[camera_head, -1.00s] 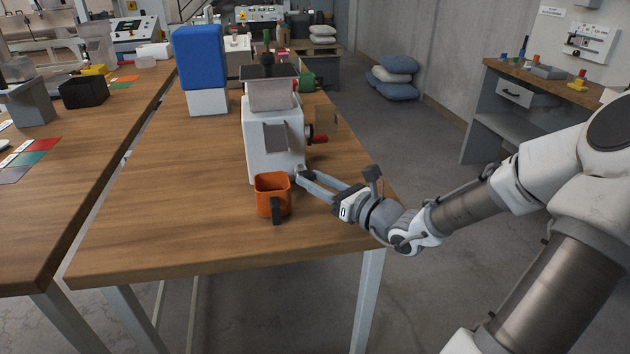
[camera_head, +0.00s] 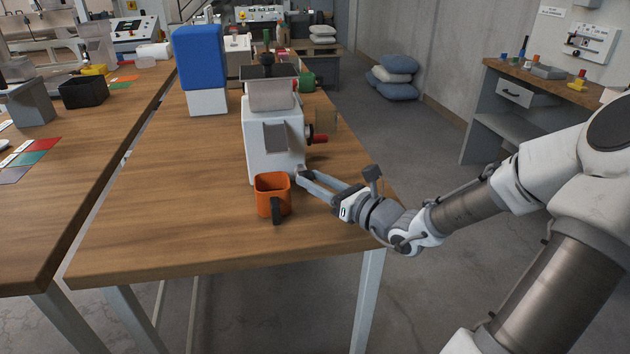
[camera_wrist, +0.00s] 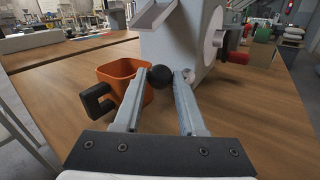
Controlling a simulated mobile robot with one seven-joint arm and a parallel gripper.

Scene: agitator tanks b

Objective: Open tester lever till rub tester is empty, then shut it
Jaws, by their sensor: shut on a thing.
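The rub tester (camera_head: 262,140) is a white machine with a translucent hopper on top and a red-handled knob on its right side. Its lever shows as a dark round knob (camera_wrist: 161,76) low on the front in the wrist view. My gripper (camera_head: 301,176) is at the tester's lower right front, its fingertips (camera_wrist: 169,78) closed around the lever knob. An orange mug (camera_head: 270,196) with a black handle stands upright on the table just in front of the tester, left of my fingers. The mug's inside bottom and the hopper's contents cannot be made out.
A blue-topped white block (camera_head: 200,70) stands behind left on the same wooden table (camera_head: 150,225). A second table (camera_head: 60,190) with a black bin (camera_head: 83,92) and colour cards is at left. The table's front right is clear.

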